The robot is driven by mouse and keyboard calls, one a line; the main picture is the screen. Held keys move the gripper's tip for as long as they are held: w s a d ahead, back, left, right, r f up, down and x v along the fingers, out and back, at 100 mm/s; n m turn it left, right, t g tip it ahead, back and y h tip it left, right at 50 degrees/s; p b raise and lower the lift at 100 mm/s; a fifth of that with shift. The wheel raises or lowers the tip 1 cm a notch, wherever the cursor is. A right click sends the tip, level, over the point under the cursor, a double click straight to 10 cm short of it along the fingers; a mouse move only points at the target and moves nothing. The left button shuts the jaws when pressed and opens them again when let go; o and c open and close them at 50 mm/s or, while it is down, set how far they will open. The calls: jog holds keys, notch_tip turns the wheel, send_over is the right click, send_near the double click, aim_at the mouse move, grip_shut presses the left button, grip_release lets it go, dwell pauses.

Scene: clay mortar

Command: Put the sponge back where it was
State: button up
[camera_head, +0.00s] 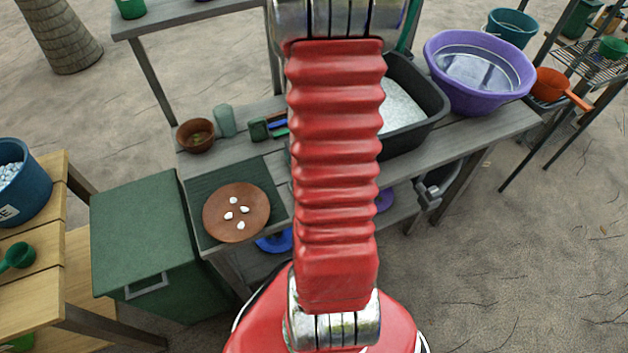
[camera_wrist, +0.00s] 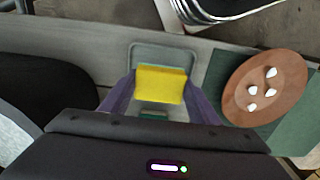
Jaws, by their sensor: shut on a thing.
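In the wrist view, the yellow sponge (camera_wrist: 161,83) is held between the two purple fingers of my gripper (camera_wrist: 158,98). My gripper is shut on it. A pale grey-green tray or dish with a rounded rim (camera_wrist: 165,48) lies on the grey bench behind and below the sponge. Whether the sponge touches it I cannot tell. A small green patch (camera_wrist: 153,117) shows just under the sponge; what it belongs to is unclear. In the head view, my red arm hides my gripper, the sponge and the tray.
A brown clay disc (camera_head: 222,222) with several white pebbles lies on a dark green mat (camera_head: 206,182). A black basin (camera_head: 432,97) and a purple tub (camera_head: 451,51) stand on the bench's right. A brown bowl (camera_head: 195,143), green cup (camera_head: 224,121) and brushes or blocks (camera_head: 259,129) stand behind.

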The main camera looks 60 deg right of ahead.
jog(key=shift+f, duration=2.1)
jog(key=o, duration=0.9)
jog(key=shift+r, duration=6.05)
